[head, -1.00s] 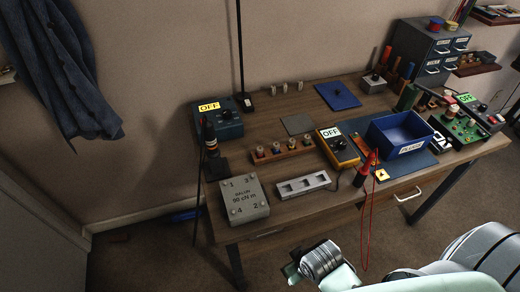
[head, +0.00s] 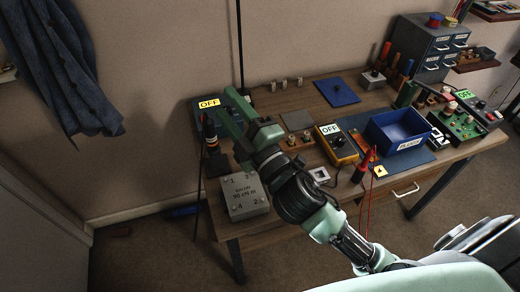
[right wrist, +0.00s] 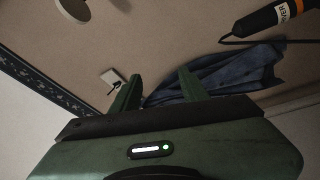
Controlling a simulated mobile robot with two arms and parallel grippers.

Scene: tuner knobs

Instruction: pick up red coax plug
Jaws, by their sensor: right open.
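I cannot make out a red coax plug for certain in either view. A red-topped probe-like piece (head: 365,163) with a red lead stands near the front of the table, beside the yellow meter. My right gripper (head: 228,108) reaches over the left part of the table, near the blue OFF box. Its two green fingers also show in the right wrist view (right wrist: 158,88), apart, with nothing between them. My right arm hides part of the wooden knob rack (head: 297,139) and of the grey slotted block (head: 319,174). My left gripper is not in view.
A grey numbered block (head: 244,197) lies below the gripper. A black tool with an orange band (head: 210,132) stands at the table's left end and looms in the wrist view (right wrist: 268,20). A blue bin (head: 398,130) and a drawer cabinet (head: 428,48) are to the right.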

